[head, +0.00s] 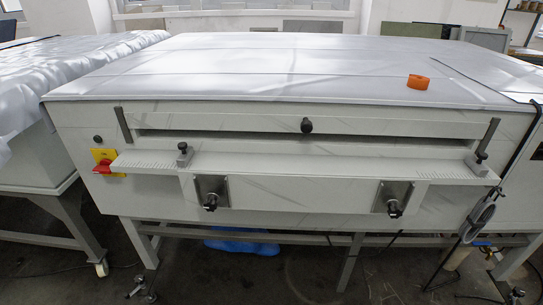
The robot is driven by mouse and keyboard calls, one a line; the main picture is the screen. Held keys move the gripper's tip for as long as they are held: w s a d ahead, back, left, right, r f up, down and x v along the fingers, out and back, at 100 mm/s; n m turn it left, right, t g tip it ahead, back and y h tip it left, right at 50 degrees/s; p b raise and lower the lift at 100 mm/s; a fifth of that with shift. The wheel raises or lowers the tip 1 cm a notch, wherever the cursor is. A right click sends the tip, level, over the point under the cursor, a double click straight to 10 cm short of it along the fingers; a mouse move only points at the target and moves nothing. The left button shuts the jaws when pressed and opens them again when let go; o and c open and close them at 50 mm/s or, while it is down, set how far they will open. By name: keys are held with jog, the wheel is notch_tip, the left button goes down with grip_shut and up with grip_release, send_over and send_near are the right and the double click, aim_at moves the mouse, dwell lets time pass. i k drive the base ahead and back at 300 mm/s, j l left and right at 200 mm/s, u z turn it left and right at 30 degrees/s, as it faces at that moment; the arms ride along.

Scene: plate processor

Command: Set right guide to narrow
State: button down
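The right guide (478,161) is a small grey block with a black knob on top. It sits at the right end of the white feed shelf (320,168) on the front of the plate processor (80,118). A matching left guide (184,155) sits near the shelf's left end. Fine scale marks show on the shelf beside both guides, but their numbers are too small to read. My gripper is not in view.
A black knob (306,125) stands out above the slot. Two black-knobbed brackets (211,195) hang below the shelf. A red-yellow switch (103,165) is at left. An orange tape roll (418,82) lies on top. A cable and grey disc (480,220) hang at right.

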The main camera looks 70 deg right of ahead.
aim_at(476, 165)
jog(key=z, duration=0.5)
jog(key=l+z, duration=0.1)
jog(key=z, duration=0.9)
jog(key=l+z, duration=0.1)
jog(key=z, duration=1.4)
jog(key=i, duration=0.05)
